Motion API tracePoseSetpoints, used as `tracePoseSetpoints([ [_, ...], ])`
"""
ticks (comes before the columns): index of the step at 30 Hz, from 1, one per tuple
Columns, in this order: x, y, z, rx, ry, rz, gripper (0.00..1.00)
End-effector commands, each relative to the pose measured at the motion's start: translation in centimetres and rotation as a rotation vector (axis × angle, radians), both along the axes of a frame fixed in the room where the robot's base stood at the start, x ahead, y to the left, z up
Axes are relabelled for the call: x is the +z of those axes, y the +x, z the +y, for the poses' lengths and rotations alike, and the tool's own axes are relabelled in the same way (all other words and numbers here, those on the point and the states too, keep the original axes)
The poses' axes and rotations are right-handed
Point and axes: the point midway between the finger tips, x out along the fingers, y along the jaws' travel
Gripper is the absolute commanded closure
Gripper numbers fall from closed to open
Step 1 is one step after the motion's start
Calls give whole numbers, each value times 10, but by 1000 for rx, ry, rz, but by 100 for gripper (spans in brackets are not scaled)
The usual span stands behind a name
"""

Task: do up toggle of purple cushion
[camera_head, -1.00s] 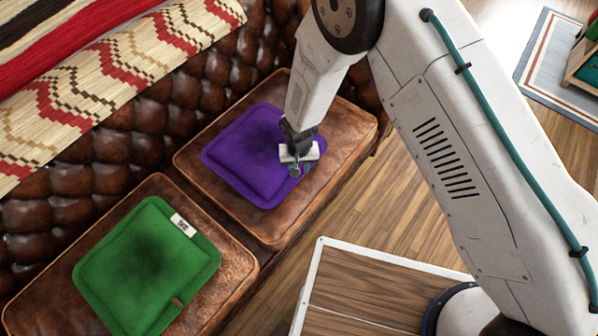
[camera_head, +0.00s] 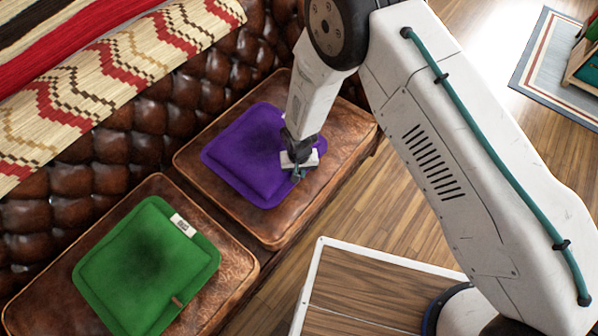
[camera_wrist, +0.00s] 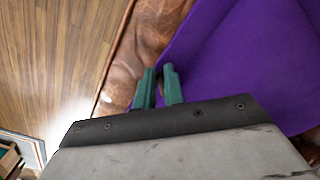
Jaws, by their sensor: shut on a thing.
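The purple cushion (camera_head: 245,152) lies flat on the right-hand brown leather seat in the head view. In the wrist view its purple cloth (camera_wrist: 235,60) fills the right side. My gripper (camera_head: 300,172) is at the cushion's right edge, nearest the seat front. In the wrist view the green fingers of my gripper (camera_wrist: 158,84) are close together beside the cushion's edge. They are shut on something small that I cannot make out. The toggle itself cannot be seen clearly; the gripper hides that part of the edge.
A green cushion (camera_head: 140,270) with a white label lies on the left seat (camera_head: 232,262). The tufted sofa back (camera_head: 130,140) with a patterned throw (camera_head: 120,75) rises behind. Wooden floor (camera_head: 400,200) lies open in front of the sofa.

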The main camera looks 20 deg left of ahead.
Motion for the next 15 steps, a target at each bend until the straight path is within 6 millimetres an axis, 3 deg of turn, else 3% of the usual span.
tracePoseSetpoints([
  [8,0,1,-2,107,0,0,100],
  [15,0,3,-5,299,0,0,100],
])
